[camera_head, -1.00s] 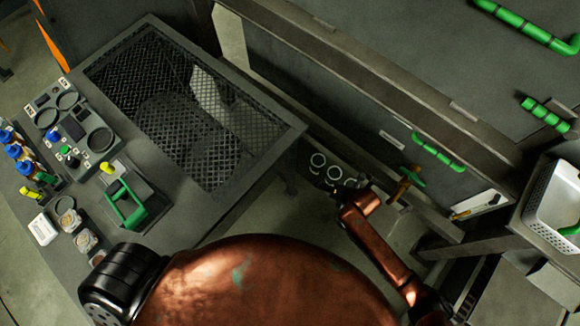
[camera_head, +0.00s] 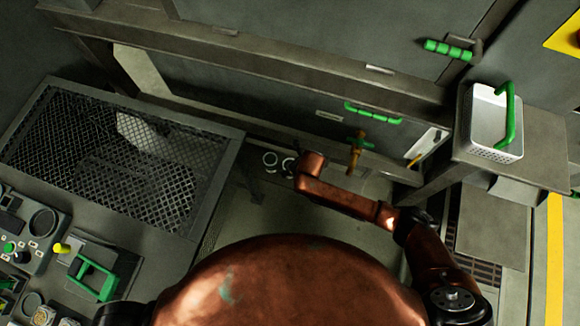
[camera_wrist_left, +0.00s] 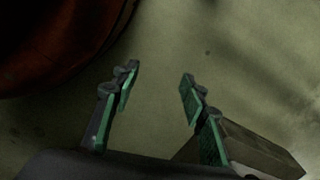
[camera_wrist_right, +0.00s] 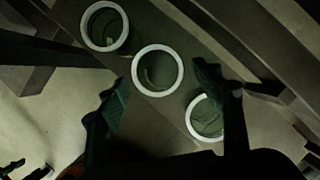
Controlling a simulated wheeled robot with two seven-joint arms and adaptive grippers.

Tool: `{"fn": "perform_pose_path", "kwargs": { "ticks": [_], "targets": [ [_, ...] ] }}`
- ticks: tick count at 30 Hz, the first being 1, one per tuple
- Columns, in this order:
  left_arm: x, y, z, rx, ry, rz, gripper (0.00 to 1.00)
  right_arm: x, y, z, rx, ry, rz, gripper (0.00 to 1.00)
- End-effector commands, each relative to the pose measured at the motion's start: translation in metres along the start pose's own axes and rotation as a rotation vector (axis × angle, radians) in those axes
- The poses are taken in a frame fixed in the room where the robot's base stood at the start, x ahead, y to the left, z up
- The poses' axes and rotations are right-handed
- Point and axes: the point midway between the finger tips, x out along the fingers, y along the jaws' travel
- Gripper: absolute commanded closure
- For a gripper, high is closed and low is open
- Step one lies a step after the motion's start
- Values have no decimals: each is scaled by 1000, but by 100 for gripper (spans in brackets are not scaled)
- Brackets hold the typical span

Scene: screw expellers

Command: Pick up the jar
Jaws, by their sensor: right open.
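Three open, round jars with pale rims stand in a row in the right wrist view: a left jar (camera_wrist_right: 105,26), a middle jar (camera_wrist_right: 157,70) and a right jar (camera_wrist_right: 205,118). My right gripper (camera_wrist_right: 161,80) is open above them, its fingers on either side of the middle jar in the picture. One finger partly covers the right jar. I cannot see any contact. In the head view two jar rims (camera_head: 270,160) show beside my right arm, which hides the gripper. My left gripper (camera_wrist_left: 159,77) is open and empty over bare floor, outside the head view.
A mesh-topped table (camera_head: 215,130) stands at the left, with a control panel (camera_head: 28,230) and a green-handled device (camera_head: 95,275). A white perforated basket (camera_head: 494,125) with a green handle sits on a stand at the right. A grey machine wall (camera_head: 290,50) closes off the back.

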Motion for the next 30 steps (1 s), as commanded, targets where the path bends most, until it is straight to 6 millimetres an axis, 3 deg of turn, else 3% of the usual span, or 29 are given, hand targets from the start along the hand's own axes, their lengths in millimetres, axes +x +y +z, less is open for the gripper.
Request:
{"fn": "perform_pose_path", "kwargs": {
  "ticks": [9,15,24,30],
  "targets": [
    [-43,13,-20,1,1,17,60,30,1,-2,4,3,0,40],
    [-62,17,-26,2,1,22,60,38,0,-1,4,2,-1,40],
    [-65,17,-27,2,2,23,60,38,0,0,3,0,-2,40],
    [-64,17,-27,2,2,23,60,38,0,0,3,1,-2,54]
  ]
}}
